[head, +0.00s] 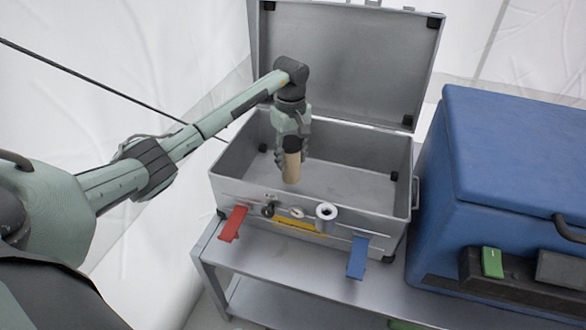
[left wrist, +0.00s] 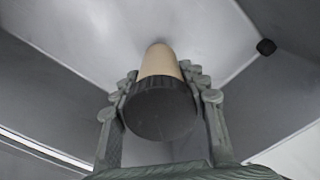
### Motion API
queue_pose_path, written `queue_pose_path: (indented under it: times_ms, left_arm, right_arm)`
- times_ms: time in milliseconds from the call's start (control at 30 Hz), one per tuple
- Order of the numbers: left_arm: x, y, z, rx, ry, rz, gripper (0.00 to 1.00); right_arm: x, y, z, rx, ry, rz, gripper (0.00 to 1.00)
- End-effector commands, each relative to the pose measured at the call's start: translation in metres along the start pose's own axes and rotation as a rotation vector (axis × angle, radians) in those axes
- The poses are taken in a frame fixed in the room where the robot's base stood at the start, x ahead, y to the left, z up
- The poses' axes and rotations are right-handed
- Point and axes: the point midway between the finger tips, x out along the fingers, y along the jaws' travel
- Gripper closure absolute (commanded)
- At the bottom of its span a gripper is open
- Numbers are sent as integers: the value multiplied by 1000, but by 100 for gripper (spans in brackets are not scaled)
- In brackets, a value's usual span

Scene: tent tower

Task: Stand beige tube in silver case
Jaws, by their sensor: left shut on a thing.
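The beige tube (head: 292,167) has a dark cap at its upper end and points downward, close to upright. My left gripper (head: 291,148) is shut on it near the dark cap. The left wrist view shows the tube (left wrist: 160,62) and its round black end (left wrist: 160,110) between the fingers. The silver case (head: 350,205) is open, with its lid (head: 345,60) raised at the back. The tube hangs over or inside the case; whether its lower end touches the floor cannot be told. My right gripper is not in view.
The case stands on a grey metal table (head: 265,279). A red latch (head: 233,224) and a blue latch (head: 357,258) hang on its front, with small fittings between them. A large blue box (head: 515,150) stands close on the right. The case interior is otherwise clear.

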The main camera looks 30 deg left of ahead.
Motion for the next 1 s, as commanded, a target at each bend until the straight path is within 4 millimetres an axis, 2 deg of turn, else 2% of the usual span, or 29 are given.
queue_pose_path:
  times_ms: [300, 700, 733, 900, 1000]
  left_arm:
    - [36, 0, 1, 0, -2, 0, 89]
    - [40, 0, 0, 2, 1, 1, 89]
    - [40, 0, 0, 2, 0, 0, 54]
    - [39, 0, 1, 2, 0, 0, 36]
    - [39, 0, 1, 2, 0, 0, 36]
  right_arm:
    - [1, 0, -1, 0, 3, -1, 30]
    - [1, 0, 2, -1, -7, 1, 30]
    - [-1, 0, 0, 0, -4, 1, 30]
    - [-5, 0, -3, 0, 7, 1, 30]
    - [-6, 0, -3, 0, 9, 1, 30]
